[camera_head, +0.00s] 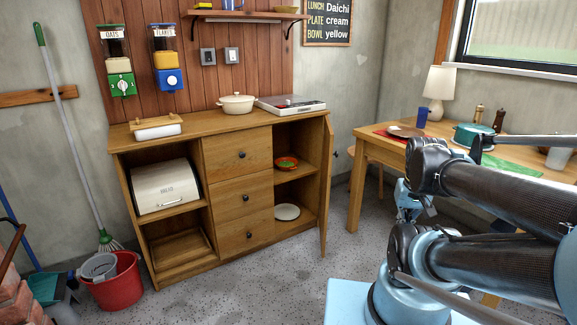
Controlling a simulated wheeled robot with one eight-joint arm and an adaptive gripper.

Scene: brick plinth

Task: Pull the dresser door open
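The wooden dresser (228,149) stands against the back wall. Its door (326,187) is hinged at the right side and stands swung out, seen nearly edge-on. A small dark knob (335,153) shows at the door's outer side. The right compartment behind it is exposed, with an orange bowl (287,166) on the shelf and a white plate (287,212) below. My gripper (407,205) seems to hang below my wrist, right of the door and apart from it. My arm partly hides it, and its fingers are too unclear to read.
A wooden table (372,152) with a lamp (439,91) stands to the right of the door. A white pot (237,103) sits on the dresser top. The floor in front is clear.

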